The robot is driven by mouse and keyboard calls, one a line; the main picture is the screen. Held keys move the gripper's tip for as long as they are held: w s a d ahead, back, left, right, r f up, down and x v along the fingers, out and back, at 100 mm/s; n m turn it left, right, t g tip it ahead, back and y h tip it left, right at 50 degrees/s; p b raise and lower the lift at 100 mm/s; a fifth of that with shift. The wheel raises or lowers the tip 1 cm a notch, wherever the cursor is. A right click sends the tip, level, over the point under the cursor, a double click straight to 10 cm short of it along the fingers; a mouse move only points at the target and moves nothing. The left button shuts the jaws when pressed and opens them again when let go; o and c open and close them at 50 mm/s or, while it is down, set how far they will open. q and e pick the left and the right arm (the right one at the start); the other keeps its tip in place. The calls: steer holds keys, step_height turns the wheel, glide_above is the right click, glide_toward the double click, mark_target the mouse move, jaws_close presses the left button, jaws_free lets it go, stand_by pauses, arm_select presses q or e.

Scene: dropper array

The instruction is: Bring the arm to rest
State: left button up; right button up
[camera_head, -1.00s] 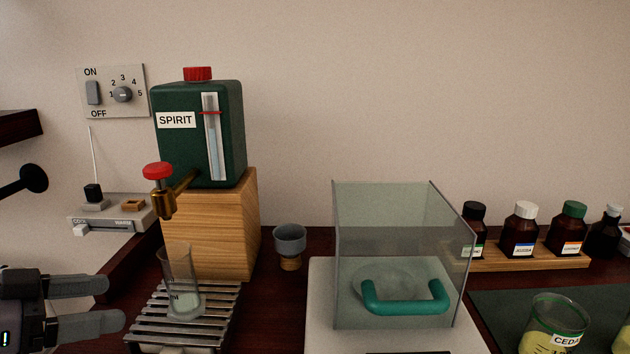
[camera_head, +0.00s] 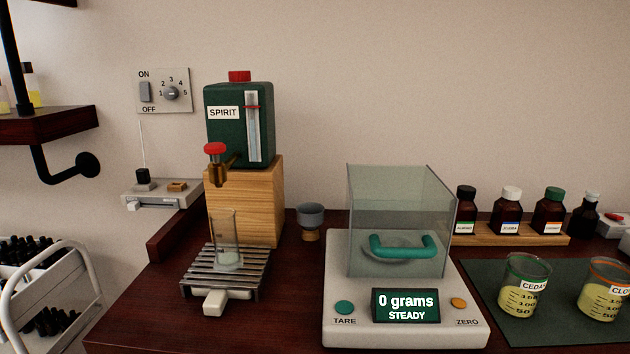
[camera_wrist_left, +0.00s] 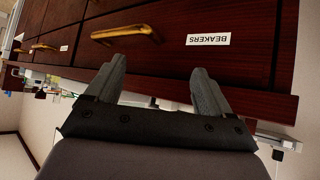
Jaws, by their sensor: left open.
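My left gripper (camera_wrist_left: 155,92) shows in the left wrist view with its two fingers apart and nothing between them. Beyond the fingers is a dark wood drawer front (camera_wrist_left: 180,60) with a brass handle (camera_wrist_left: 125,34) and a label reading BEAKERS (camera_wrist_left: 208,40). I cannot tell whether the fingers touch the wood. Neither gripper is in the head view.
A small beaker (camera_head: 226,240) stands on a slatted tray (camera_head: 235,270) below the SPIRIT tank's tap (camera_head: 216,170). A scale (camera_head: 335,325) reads 0 grams. Labelled beakers (camera_head: 525,285) stand on a dark mat (camera_head: 490,270). A white trolley (camera_head: 45,285) stands lower left.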

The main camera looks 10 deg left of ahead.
arm_select(q)
steer(key=s+d+f+n+g+y, duration=0.4)
steer(key=s+d+f+n+y, duration=0.15)
steer(key=s+f, duration=0.8)
steer(key=w+d+f+m+t+h+p, duration=0.1)
steer(key=w+d+f+t+h+p, duration=0.1)
steer(key=w+d+f+t+p, duration=0.1)
steer(key=shift+w+d+f+t+p, duration=0.25)
steer(key=shift+w+t+p, duration=0.65)
steer(key=shift+w+t, duration=0.7)
steer(key=shift+s, duration=0.25)
